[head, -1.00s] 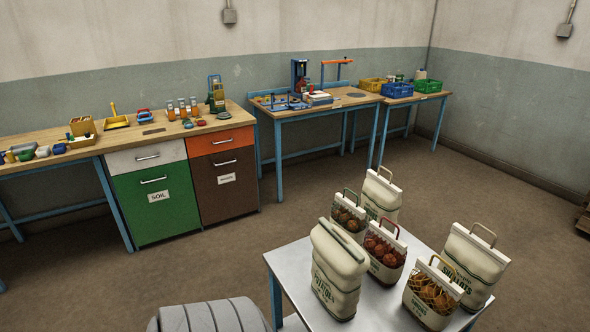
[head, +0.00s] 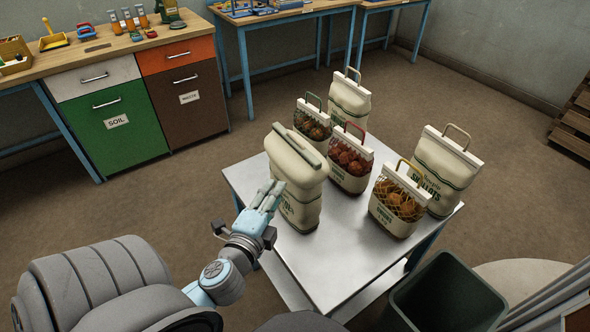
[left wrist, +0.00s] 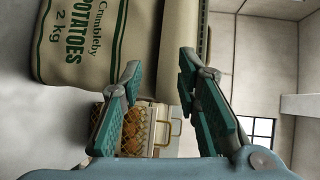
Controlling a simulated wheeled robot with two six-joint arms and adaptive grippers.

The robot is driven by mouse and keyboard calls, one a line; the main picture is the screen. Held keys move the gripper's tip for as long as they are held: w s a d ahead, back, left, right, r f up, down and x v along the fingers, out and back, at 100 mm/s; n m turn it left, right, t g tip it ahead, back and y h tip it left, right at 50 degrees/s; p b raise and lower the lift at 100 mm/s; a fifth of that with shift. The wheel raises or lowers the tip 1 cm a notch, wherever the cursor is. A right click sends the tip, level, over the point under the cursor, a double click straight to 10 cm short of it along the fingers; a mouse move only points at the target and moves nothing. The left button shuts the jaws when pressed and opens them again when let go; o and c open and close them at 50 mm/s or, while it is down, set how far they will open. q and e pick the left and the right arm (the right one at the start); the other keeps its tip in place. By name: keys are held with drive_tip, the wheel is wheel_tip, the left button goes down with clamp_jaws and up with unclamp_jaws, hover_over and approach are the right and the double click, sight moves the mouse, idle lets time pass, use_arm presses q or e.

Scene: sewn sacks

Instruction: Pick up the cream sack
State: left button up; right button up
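The cream sack (head: 297,170), printed as potatoes with a thick rolled top (head: 298,148), stands upright at the left side of the metal table (head: 345,262). Other pale sacks stand near it, so colour alone does not single it out. My left gripper (head: 272,190) is at the sack's near left side, its fingertips overlapping the sack in the head view. In the left wrist view the sack (left wrist: 100,45) appears turned sideways, its roll (left wrist: 181,50) beyond the gap between the fingers (left wrist: 163,100). The fingers are spread with nothing between them; contact cannot be told. My right gripper is not in view.
Close by stand a brown-filled net sack (head: 313,122), a red-filled one (head: 350,162), an orange-netted one (head: 398,200), a tall pale sack (head: 349,103) and a shallots sack (head: 440,172). A dark bin (head: 446,292) stands at front right. The table's front is clear.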

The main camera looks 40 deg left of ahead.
use_arm(q)
drive_tip(key=t, duration=0.1)
approach(295, 138)
drive_tip(key=shift+m+y, duration=0.3)
drive_tip(key=w, duration=0.1)
drive_tip(key=w+a+f, duration=0.1)
drive_tip(key=w, duration=0.1)
drive_tip(key=w+p, duration=0.1)
drive_tip(key=shift+w+a+f, duration=0.15)
drive_tip(key=shift+w+f, duration=0.1)
drive_tip(key=shift+f, duration=0.05)
drive_tip(key=x, duration=0.2)
drive_tip(key=r+p+x, duration=0.1)
drive_tip(key=x, duration=0.1)
drive_tip(key=shift+w+a, duration=0.15)
drive_tip(key=shift+w, duration=0.2)
drive_tip(key=shift+w+a+f, duration=0.1)
drive_tip(key=shift+w, duration=0.2)
drive_tip(key=shift+s, duration=0.1)
clamp_jaws()
